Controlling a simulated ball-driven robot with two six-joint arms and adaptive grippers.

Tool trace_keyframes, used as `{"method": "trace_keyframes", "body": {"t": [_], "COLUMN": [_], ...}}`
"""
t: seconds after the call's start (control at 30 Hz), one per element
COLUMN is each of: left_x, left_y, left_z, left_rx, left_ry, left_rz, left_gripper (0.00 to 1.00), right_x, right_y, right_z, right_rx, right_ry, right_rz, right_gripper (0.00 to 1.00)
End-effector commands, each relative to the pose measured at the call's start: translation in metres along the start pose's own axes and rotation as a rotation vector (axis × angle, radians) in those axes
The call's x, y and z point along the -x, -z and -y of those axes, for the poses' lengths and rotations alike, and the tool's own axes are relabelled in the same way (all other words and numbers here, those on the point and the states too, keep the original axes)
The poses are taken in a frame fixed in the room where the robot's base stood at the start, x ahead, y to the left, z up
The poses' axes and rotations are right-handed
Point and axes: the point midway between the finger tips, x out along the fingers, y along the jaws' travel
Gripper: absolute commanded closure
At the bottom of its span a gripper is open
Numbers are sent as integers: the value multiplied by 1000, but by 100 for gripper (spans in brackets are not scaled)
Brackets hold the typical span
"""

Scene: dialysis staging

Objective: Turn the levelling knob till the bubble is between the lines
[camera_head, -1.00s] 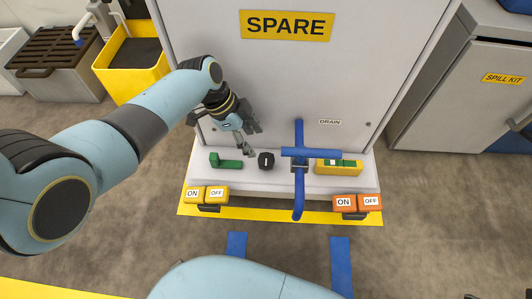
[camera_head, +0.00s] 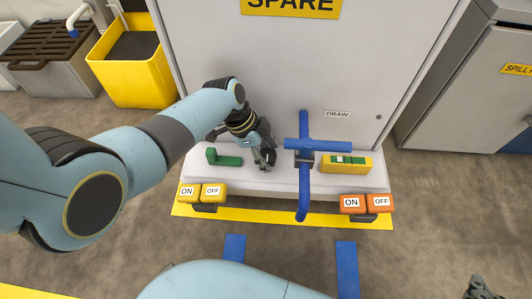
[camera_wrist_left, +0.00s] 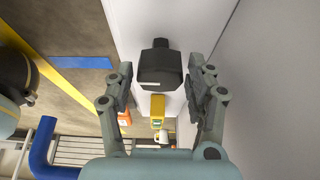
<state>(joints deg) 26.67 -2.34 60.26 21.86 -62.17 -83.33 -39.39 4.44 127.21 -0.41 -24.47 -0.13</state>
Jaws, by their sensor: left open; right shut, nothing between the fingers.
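The black levelling knob (camera_head: 268,165) is on the white ledge at the foot of the cabinet, partly hidden by my left gripper (camera_head: 263,157). In the left wrist view the knob (camera_wrist_left: 160,66) sits between the two open fingers of the gripper (camera_wrist_left: 158,84), with a gap visible on each side. The yellow level (camera_head: 345,168) with a green vial lies on the ledge to the right; the bubble's place between the lines is too small to tell. My right gripper (camera_head: 481,289) shows at the bottom right corner, shut and empty, far from the knob.
A blue drain handle (camera_head: 303,150) stands just right of the knob. A green L-shaped piece (camera_head: 224,158) lies to its left. The cabinet face rises close behind.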

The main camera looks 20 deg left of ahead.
Motion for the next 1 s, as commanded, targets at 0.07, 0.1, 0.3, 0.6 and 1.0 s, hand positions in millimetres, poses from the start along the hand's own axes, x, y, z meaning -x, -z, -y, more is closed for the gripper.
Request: {"method": "trace_keyframes", "body": {"t": [0.07,0.1,0.3,0.6,1.0], "left_x": [0,0,0,0,3], "left_y": [0,0,0,0,2], "left_z": [0,0,0,0,0], "left_rx": [0,0,0,1,132], "left_ry": [0,0,0,1,56], "left_rz": [0,0,0,0,-1], "left_gripper": [45,45,59,87,87], "right_x": [0,0,0,0,11], "right_y": [0,0,0,0,13], "right_z": [0,0,0,0,-2], "right_rx": [0,0,0,0,-3], "right_ry": [0,0,0,0,4], "right_rz": [-1,-1,0,1,107], "right_gripper": [100,100,100,100,100]}}
